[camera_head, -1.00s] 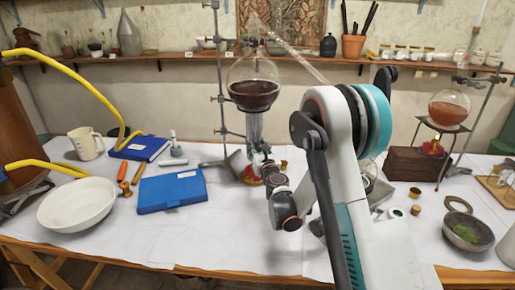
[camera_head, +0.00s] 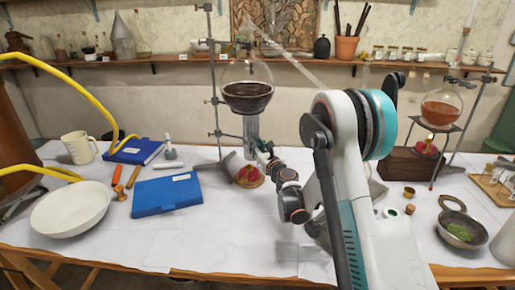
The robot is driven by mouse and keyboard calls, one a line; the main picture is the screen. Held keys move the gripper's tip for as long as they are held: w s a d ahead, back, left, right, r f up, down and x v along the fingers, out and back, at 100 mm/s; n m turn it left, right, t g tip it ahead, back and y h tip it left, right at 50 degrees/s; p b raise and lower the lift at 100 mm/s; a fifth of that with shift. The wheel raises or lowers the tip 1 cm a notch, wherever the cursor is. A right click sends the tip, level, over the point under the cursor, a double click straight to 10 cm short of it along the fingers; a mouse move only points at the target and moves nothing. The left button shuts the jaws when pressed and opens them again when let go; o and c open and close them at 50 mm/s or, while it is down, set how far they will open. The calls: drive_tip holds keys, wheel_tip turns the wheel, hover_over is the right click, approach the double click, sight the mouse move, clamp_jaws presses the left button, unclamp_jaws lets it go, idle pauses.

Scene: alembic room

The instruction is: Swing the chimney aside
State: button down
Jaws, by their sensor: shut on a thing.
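The chimney (camera_head: 251,128), a pale, clear upright tube, stands just below the round flask of dark liquid (camera_head: 247,92). A red burner (camera_head: 249,174) on a round base sits on the table under it, left of my wrist. My gripper (camera_head: 258,149) reaches in from the right at the chimney's lower part and is shut on it. The fingertips are small here and partly hidden by my wrist. I cannot tell whether the chimney's lower end touches the burner.
A metal stand (camera_head: 217,100) rises left of the flask. A blue case (camera_head: 167,194) and a white bowl (camera_head: 70,208) lie to the left. At the right are a wooden block (camera_head: 405,164), a second flask (camera_head: 441,109) and a mortar (camera_head: 462,229). The table front is clear.

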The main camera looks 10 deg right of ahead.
drive_tip(key=c, duration=1.7)
unclamp_jaws()
drive_tip(key=shift+a, duration=0.4)
drive_tip(key=o, duration=0.3)
drive_tip(key=shift+w+a, duration=0.1)
drive_tip(key=shift+a, duration=0.1)
drive_tip(key=shift+o, duration=0.2)
drive_tip(key=shift+d, duration=0.25)
drive_tip(key=shift+s+d, duration=0.1)
drive_tip(key=shift+s, duration=0.25)
drive_tip(key=s+d, duration=0.1)
drive_tip(key=s, duration=1)
drive_tip(key=shift+d, duration=0.3)
drive_tip(key=shift+s, duration=0.1)
